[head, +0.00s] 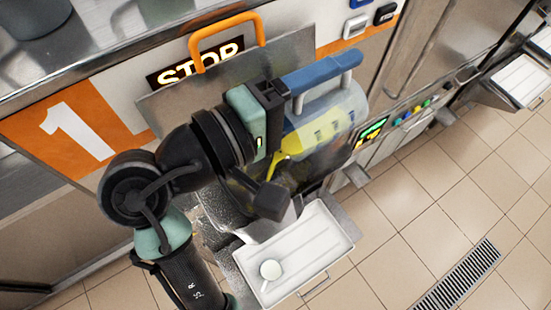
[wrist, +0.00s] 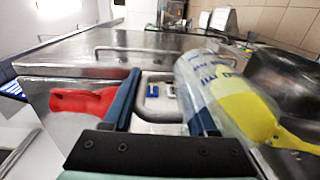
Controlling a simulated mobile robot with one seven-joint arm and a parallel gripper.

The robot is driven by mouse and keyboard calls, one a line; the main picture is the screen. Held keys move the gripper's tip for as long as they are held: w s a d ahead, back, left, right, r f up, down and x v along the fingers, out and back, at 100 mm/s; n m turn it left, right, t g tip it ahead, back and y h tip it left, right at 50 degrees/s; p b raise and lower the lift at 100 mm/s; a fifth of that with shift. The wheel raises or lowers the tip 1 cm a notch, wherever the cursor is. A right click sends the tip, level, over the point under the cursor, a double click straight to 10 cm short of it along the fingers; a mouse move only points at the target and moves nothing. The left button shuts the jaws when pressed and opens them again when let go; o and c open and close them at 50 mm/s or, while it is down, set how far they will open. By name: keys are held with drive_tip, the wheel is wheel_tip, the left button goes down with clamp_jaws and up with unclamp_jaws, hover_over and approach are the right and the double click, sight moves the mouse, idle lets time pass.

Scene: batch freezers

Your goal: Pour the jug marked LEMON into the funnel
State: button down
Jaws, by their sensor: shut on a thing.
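My gripper (head: 325,72) has blue fingers, shut on the grey handle of a clear jug (head: 345,107). In the wrist view the handle shows between the fingers (wrist: 162,105), with the jug (wrist: 208,85) to their right. The jug is tipped well over. Yellow liquid is gathered at its lower end, and a yellow stream (head: 286,147) runs from its mouth, down and left in the head view. Blue lettering shows on the jug, but I cannot read it. I cannot make out the funnel for sure; my arm hides where the stream lands.
A steel machine front with an orange handle (head: 228,34) and a STOP sign (head: 190,70) stands behind. A white tray (head: 318,252) with a small round white item (head: 270,270) is below. A red part (wrist: 82,101) shows left in the wrist view.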

drive_tip(key=shift+s+a+r+t+h+b, duration=0.35)
drive_tip(key=shift+a+t+h+b, duration=0.3)
drive_tip(key=shift+b, duration=0.35)
drive_tip(key=shift+s, duration=0.1)
